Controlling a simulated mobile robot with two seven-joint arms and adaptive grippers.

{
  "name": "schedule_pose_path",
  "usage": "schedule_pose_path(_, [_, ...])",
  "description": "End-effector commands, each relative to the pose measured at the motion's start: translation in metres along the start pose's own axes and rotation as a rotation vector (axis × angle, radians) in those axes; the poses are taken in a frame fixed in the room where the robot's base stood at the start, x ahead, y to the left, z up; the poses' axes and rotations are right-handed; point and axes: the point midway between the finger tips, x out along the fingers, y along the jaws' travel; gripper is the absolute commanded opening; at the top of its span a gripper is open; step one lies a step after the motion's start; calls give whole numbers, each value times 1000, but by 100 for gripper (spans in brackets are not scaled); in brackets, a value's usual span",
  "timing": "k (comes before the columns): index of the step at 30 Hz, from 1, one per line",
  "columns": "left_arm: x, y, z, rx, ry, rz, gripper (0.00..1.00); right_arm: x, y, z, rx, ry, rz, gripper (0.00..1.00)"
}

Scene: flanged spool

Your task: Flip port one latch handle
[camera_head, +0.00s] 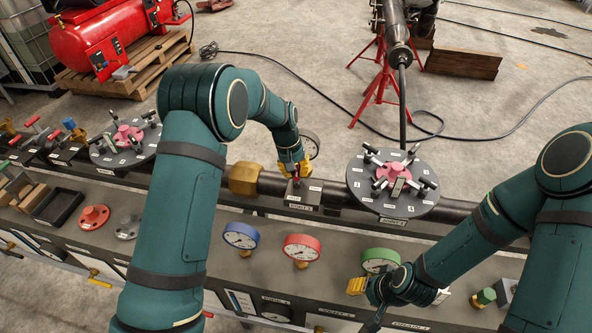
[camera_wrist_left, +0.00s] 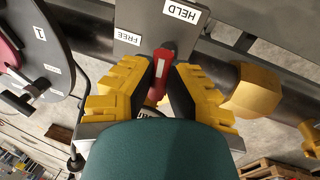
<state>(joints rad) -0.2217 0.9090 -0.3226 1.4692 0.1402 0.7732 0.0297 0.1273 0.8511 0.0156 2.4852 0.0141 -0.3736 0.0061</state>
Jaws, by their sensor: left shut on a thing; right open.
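My left gripper (camera_head: 292,168) reaches down to the small grey latch plate on the pipe, midway between two flanged discs. In the left wrist view its yellow fingers (camera_wrist_left: 160,88) are shut on a red latch handle (camera_wrist_left: 164,62). The handle stands in front of the grey plate (camera_wrist_left: 150,22), which has a FREE label on the left and a HELD label on the right. In the head view the gripper hides most of the handle. My right gripper (camera_head: 362,289) is open and empty, low over the bench front near a green gauge (camera_head: 381,261).
A flanged disc (camera_head: 405,205) with several black clamps stands right of the latch, and another disc (camera_head: 110,146) lies left. A brass fitting (camera_head: 243,178) sits on the pipe beside the latch. Blue (camera_head: 240,236) and red (camera_head: 301,247) gauges stand on the bench in front.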

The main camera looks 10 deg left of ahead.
Motion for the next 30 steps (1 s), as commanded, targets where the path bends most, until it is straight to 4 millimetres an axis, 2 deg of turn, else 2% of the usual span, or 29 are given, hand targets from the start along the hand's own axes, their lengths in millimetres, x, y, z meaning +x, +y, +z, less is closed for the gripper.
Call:
schedule_pose_path(14, [2,2,3,-410,74,-4,0,-9,-3,-4,2,9,1,47])
schedule_pose_path(30, [2,5,3,-913,175,-8,0,-34,-12,-7,3,9,-4,47])
